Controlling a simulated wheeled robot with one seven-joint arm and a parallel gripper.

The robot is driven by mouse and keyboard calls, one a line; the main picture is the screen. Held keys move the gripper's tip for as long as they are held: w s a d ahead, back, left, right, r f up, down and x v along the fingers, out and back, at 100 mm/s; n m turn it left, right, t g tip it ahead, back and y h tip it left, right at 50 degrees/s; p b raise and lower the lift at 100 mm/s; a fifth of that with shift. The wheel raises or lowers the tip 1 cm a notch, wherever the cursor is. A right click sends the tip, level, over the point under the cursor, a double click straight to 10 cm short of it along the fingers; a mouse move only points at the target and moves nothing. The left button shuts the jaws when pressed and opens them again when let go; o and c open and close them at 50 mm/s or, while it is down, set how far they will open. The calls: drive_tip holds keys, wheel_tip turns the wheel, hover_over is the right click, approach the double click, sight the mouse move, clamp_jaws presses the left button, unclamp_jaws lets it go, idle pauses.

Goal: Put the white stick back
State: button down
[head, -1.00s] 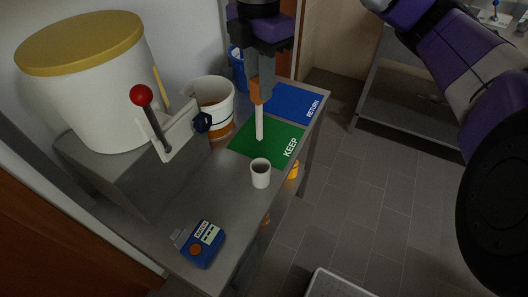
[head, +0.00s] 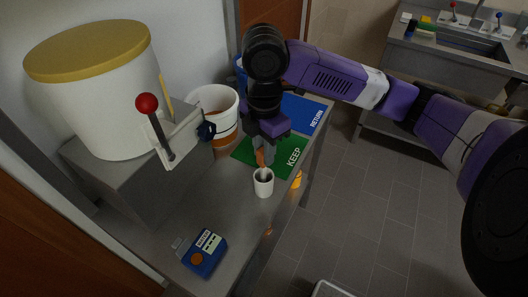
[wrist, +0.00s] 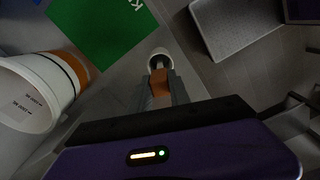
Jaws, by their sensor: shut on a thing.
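My gripper (head: 262,157) is shut on the orange grip of the white stick, low over the bench. The orange grip shows between the fingers in the wrist view (wrist: 160,84). The stick points down into a small white cup (head: 263,188), and only a short part of it shows at the mouth. The cup stands on the grey bench beside the green KEEP mat (head: 290,148), and its rim also shows in the wrist view (wrist: 152,53). I cannot tell whether the stick touches the cup's bottom.
A white bucket with an orange band (head: 228,108) stands left of my gripper. A large yellow-lidded tank (head: 95,95) has a red-knobbed lever (head: 147,104) in front. A blue RETURN mat (head: 308,112) lies behind. A blue meter (head: 203,254) lies at the front.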

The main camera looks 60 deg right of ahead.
drive_tip(key=shift+f, duration=0.4)
drive_tip(key=shift+f, duration=0.2)
drive_tip(key=c, duration=1.2)
unclamp_jaws()
drive_tip(key=shift+r, duration=0.2)
wheel_tip(320, 180, up, 12)
